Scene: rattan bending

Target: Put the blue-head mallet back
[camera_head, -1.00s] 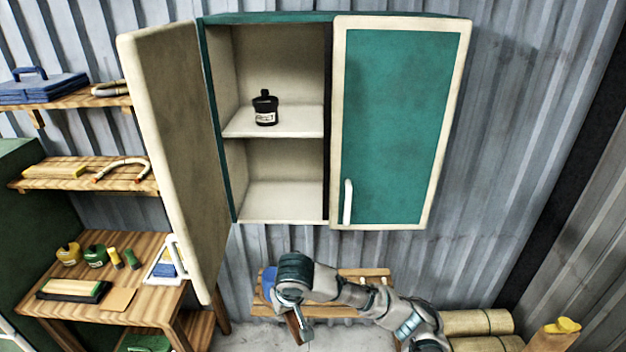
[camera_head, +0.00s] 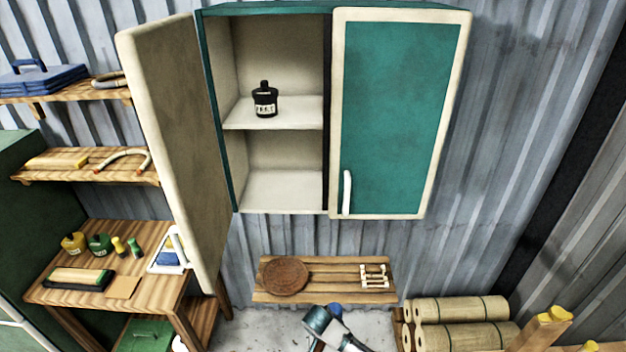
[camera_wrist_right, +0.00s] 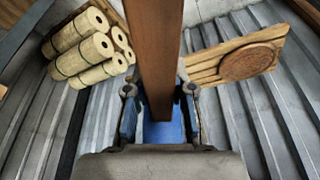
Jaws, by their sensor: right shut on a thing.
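My right gripper (camera_wrist_right: 160,98) is shut on the blue-head mallet. In the right wrist view the blue head (camera_wrist_right: 163,132) sits between the fingers, and the brown wooden handle (camera_wrist_right: 154,45) extends away from the gripper. My left gripper is out of view.
A black bottle (camera_head: 265,101) stands on the cabinet's upper shelf; the lower compartment is empty. Below, a slatted wooden shelf (camera_head: 330,270) holds a round brown disc (camera_head: 286,276). Rolled bundles (camera_head: 460,309) lie at the lower right. A tool table (camera_head: 140,240) stands at left.

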